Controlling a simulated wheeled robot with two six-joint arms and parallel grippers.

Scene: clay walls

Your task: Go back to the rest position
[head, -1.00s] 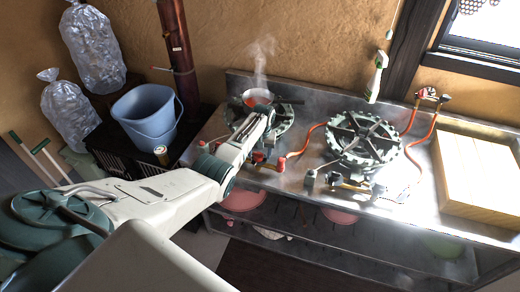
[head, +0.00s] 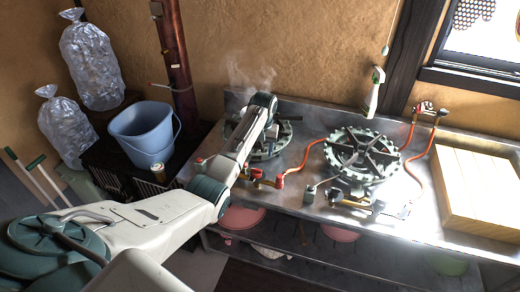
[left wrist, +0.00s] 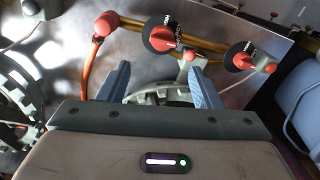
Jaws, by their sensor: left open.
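My left arm comes in from the left in the head view, and my left gripper (head: 264,108) is above the left gas burner (head: 284,136). The arm hides part of that burner, and the fingertips are not clear there. In the left wrist view the two blue-grey fingers (left wrist: 158,68) are apart with nothing held between them. A burner ring (left wrist: 145,93) shows behind the fingers. A red knob on a black dial (left wrist: 165,38) is just beyond the gap, and a second red knob (left wrist: 243,60) is to the right. My right gripper is not in view.
The right burner (head: 362,155) and a wooden box (head: 482,190) stand on the metal counter. Steam (head: 250,75) rises behind the gripper.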

